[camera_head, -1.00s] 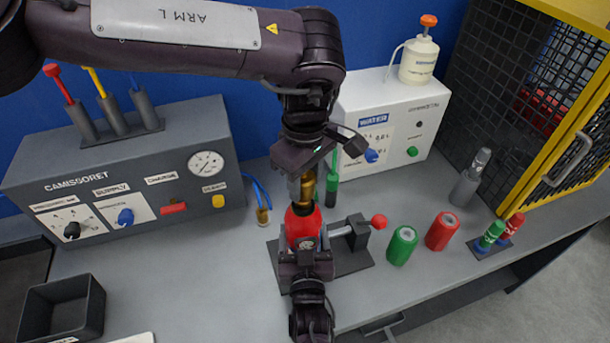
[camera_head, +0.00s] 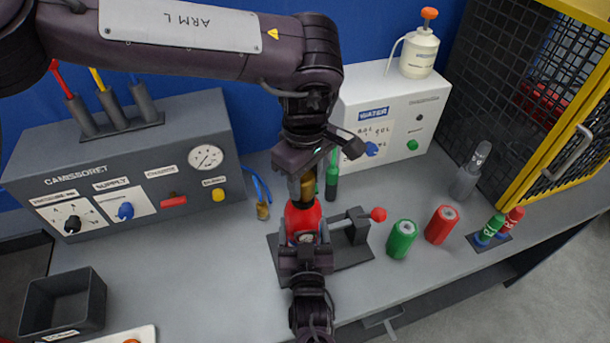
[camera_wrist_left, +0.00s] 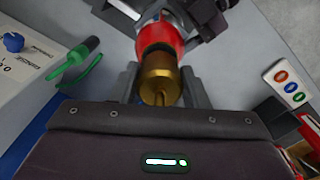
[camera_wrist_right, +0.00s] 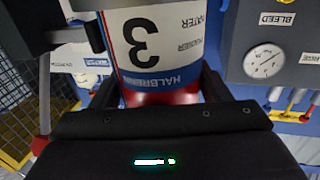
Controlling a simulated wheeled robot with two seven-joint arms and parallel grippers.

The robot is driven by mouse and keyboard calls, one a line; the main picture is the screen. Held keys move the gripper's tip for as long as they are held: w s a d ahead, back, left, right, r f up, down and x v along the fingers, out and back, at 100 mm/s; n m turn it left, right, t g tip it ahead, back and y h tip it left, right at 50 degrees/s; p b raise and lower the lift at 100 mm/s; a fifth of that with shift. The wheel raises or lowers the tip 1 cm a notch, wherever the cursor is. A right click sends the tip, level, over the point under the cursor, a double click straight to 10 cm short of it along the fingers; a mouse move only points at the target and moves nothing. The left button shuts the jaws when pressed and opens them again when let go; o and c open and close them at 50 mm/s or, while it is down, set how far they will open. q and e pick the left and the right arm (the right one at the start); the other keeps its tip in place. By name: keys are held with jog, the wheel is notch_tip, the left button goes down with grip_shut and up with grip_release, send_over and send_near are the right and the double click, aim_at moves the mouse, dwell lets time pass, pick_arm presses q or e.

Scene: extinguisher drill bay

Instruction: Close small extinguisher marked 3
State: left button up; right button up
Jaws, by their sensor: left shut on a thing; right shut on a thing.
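The small red extinguisher (camera_head: 303,218) stands upright at the vise (camera_head: 350,250) on the bench. In the right wrist view its white label (camera_wrist_right: 150,40) shows a large 3. My left gripper (camera_head: 308,182) points down from above, shut on the brass head (camera_head: 308,190). In the left wrist view the brass head (camera_wrist_left: 158,78) sits in line with the red body (camera_wrist_left: 160,35), with a dark band between them. I cannot tell how tightly it is seated. My right gripper (camera_head: 304,255) is shut around the extinguisher body from the front and hides its lower part.
A green cylinder (camera_head: 401,240) and a red cylinder (camera_head: 441,225) stand right of the vise. A grey panel (camera_head: 130,170) is at left, a white water unit (camera_head: 395,120) behind, a dark bin (camera_head: 62,305) at front left. A yellow-framed cage (camera_head: 560,120) stands at right.

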pick_arm(q)
jog(key=shift+f, duration=0.35)
pick_arm(e)
jog(key=c, duration=0.5)
pick_arm(q)
jog(key=m, duration=0.3)
jog(key=shift+a+m, duration=0.1)
jog(key=shift+m, duration=0.2)
jog(key=m, duration=0.4)
jog(key=shift+s+a+m, duration=0.1)
jog(key=shift+m, duration=1)
jog(key=o, duration=1.1)
